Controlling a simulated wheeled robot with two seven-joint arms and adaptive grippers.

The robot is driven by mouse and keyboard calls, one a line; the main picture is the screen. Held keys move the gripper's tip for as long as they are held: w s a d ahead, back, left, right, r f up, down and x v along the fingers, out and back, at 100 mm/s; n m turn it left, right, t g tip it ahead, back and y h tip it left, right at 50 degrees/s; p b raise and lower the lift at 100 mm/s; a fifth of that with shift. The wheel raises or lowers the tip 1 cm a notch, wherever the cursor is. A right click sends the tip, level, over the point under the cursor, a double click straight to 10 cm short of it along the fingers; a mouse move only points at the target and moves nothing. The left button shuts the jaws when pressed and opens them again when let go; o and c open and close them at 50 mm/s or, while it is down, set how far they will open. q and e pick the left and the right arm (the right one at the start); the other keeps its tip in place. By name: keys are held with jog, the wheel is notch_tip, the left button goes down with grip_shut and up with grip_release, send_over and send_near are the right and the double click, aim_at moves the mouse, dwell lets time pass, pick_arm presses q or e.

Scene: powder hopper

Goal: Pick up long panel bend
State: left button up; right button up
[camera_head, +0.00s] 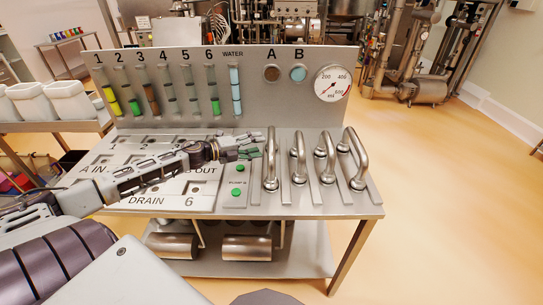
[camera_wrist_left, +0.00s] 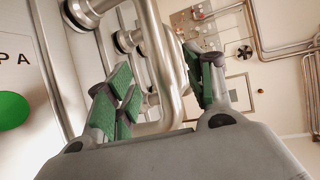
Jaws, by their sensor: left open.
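Several shiny U-shaped metal panel bends stand in a row at the right of the console, the leftmost one (camera_head: 270,162) closest to my left gripper. I cannot tell by size which is the long one. My left gripper (camera_head: 250,148) is open, level with the upper part of the leftmost bend and just left of it. In the left wrist view, my gripper's green-padded fingers (camera_wrist_left: 162,92) stand apart on either side of a bend's tube (camera_wrist_left: 158,62), with no clear grip on it. My right gripper is not in view.
The steel console (camera_head: 372,208) carries green buttons (camera_head: 237,193) left of the bends and labelled ports under my left arm. An upright panel with coloured tubes and a pressure gauge (camera_head: 332,83) rises behind. Open floor lies to the right.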

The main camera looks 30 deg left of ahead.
aim_at(271, 142)
pick_arm(q)
jog(key=shift+x, duration=0.85)
jog(key=shift+w, duration=0.25)
jog(key=shift+x, duration=2.4)
jog(key=shift+w+a, duration=0.1)
grip_shut()
jog(key=shift+r, duration=0.1)
